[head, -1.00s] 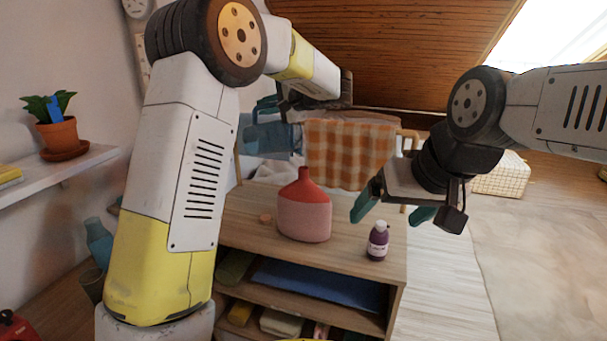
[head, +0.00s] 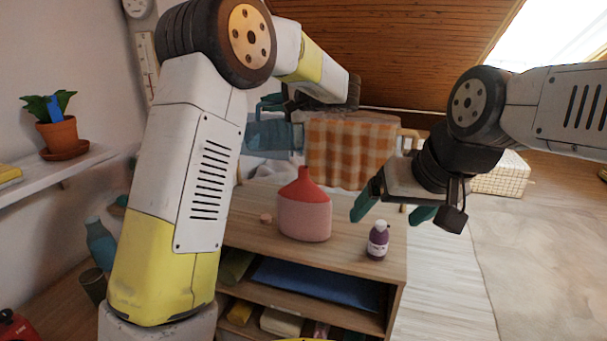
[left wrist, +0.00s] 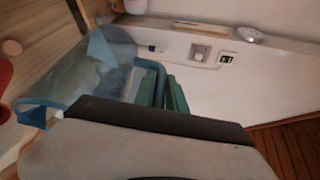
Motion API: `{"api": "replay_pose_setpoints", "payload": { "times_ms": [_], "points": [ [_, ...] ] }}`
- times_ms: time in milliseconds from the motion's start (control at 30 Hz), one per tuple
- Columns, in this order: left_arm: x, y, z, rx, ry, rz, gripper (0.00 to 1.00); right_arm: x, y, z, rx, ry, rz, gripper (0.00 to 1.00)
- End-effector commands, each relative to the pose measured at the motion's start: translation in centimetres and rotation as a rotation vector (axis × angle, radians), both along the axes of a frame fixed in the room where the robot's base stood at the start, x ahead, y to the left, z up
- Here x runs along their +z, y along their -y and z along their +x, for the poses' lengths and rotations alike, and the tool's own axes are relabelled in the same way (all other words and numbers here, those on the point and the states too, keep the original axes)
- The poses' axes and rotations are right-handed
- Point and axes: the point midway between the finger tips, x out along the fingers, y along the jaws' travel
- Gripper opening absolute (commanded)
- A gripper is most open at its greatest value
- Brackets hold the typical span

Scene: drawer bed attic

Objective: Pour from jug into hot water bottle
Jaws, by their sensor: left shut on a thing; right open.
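The red and pink hot water bottle (head: 303,212) stands upright on the wooden cabinet top. A red piece of it shows at the left edge of the left wrist view (left wrist: 4,78). The translucent blue jug (head: 275,136) is held in the air behind and above the bottle, apart from it, and looks tipped. My left gripper (head: 270,104) is shut on the jug's handle; its green fingers (left wrist: 161,88) close around it in the left wrist view, where the jug body (left wrist: 90,78) is to their left. Any water is unclear. My right gripper (head: 393,210) is open and empty, right of the bottle.
A purple bottle with a white cap (head: 378,241) stands near the cabinet's front right. A small pinkish-brown piece (head: 266,218) lies left of the hot water bottle. An orange checked cloth (head: 350,152) hangs behind. A potted plant (head: 58,130) sits on the left shelf.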

Motion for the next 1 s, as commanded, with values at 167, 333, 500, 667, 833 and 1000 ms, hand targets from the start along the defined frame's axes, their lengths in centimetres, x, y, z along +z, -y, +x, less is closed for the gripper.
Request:
{"api": "replay_pose_setpoints", "payload": {
  "times_ms": [167, 333, 500, 667, 833, 1000],
  "points": [
    [0.1, 0.2, 0.0, 0.0, 0.004, 0.012, 0.0, 0.0, 0.0, 0.0, 0.0, 0.0, 0.0, 0.89],
    [0.2, 0.3, -0.1, 0.0, 0.007, 0.024, 0.0, 0.0, 0.0, 0.0, 0.0, 0.0, 0.0, 0.89],
    [-0.1, -1.0, 0.2, 0.008, -0.006, -0.03, 0.0, 0.0, 0.0, 0.0, 0.0, 0.0, 0.0, 0.89],
    [-3.3, -4.4, 1.3, 0.005, -0.089, -0.287, 0.0, 0.0, 0.0, 0.0, 0.0, 0.0, 0.0, 0.89],
    [-3.6, -4.2, 1.4, 0.0, -0.097, -0.303, 0.0, 0.0, 0.0, 0.0, 0.0, 0.0, 0.0, 0.89],
    [-4.5, -5.1, 1.6, 0.003, -0.117, -0.368, 0.0, 0.0, 0.0, 0.0, 0.0, 0.0, 0.0, 0.89]
  ]
}}
